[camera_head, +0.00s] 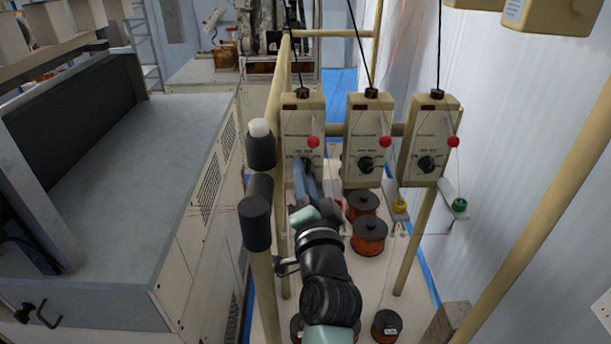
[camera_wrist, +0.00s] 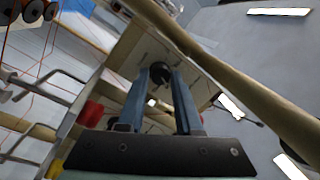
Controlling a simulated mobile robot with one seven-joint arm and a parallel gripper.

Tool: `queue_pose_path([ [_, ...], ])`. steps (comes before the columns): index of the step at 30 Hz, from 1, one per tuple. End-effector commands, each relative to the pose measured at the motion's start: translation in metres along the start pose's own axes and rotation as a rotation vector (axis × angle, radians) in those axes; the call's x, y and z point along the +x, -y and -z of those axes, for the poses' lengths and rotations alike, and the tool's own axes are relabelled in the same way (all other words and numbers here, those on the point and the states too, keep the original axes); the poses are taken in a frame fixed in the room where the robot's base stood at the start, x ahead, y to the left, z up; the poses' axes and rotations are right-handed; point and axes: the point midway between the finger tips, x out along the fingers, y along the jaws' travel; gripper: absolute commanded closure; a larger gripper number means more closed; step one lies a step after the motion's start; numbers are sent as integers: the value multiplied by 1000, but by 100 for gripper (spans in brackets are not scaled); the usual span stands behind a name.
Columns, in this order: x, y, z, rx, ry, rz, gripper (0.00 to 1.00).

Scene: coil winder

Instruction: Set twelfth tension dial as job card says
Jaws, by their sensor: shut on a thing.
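Three cream tension boxes hang on a rail in the head view: a left box (camera_head: 304,128), a middle box (camera_head: 369,118) and a right box (camera_head: 434,115). Each has a red knob at its side. The middle dial (camera_head: 366,165) and right dial (camera_head: 426,165) are black and uncovered. My gripper (camera_head: 303,166) reaches up to the left box and mostly hides its dial. In the wrist view the black dial (camera_wrist: 160,71) sits between my two blue fingertips, which are shut on it. Its pointer setting and the dial numbers are unreadable. No readable job card shows.
A large grey machine cabinet (camera_head: 150,150) stands left of my arm. Cream posts, one at the right (camera_head: 545,190), frame the space. Copper spools (camera_head: 369,236) stand below the boxes. Yellow (camera_head: 400,205) and green (camera_head: 459,205) guides sit under the right boxes, with thin wires nearby.

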Motion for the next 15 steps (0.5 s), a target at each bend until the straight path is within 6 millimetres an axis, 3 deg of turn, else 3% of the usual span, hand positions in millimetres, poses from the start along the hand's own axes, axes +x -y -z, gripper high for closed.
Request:
queue_pose_path([
  [14, 0, 0, -1, 16, -1, 0, 100],
  [15, 0, 0, -1, 16, -1, 0, 61],
])
